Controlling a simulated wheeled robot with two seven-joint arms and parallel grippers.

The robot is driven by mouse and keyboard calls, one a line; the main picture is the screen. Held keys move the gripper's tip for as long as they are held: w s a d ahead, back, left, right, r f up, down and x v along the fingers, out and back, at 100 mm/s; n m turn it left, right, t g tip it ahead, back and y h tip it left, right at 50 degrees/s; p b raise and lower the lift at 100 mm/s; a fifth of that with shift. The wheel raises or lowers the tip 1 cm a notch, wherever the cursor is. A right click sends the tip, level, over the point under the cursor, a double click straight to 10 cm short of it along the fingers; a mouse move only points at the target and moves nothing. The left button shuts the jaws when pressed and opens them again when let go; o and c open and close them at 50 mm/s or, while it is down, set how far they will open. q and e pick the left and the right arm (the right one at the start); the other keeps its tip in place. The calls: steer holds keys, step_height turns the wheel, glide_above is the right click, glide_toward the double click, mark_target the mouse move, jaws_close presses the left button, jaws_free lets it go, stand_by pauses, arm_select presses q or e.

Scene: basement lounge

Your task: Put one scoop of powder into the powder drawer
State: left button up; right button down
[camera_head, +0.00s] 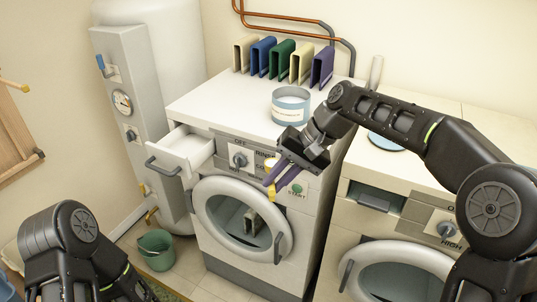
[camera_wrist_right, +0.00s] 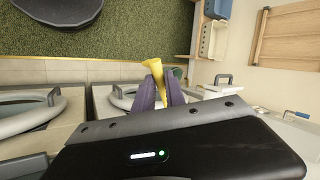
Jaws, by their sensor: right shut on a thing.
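The powder drawer (camera_head: 186,146) is pulled out from the upper left front of the left washing machine (camera_head: 215,110). A round blue-and-white tub (camera_head: 290,107) stands on the machine's top; its contents cannot be made out. My right gripper (camera_head: 277,177) is shut on a yellow scoop (camera_head: 269,187), in front of the control panel and right of the drawer. In the right wrist view the yellow scoop (camera_wrist_right: 155,72) sticks out between the two purple fingers; whether it holds powder cannot be told. My left arm shows at the lower left, with its gripper out of view.
Several coloured upright folders (camera_head: 283,60) stand at the back of the machine top. A second machine (camera_head: 385,200) stands to the right, with a blue-rimmed dish (camera_head: 384,142) on it. A green bucket (camera_head: 156,252) is on the floor.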

steer(key=s+d+f+n+g+b, duration=0.1)
steer(key=s+d+f+n+b, duration=0.1)
steer(key=d+f, duration=1.1)
step_height(320, 180, down, 3)
steer(key=shift+s, duration=0.3)
steer(key=shift+a, duration=0.1)
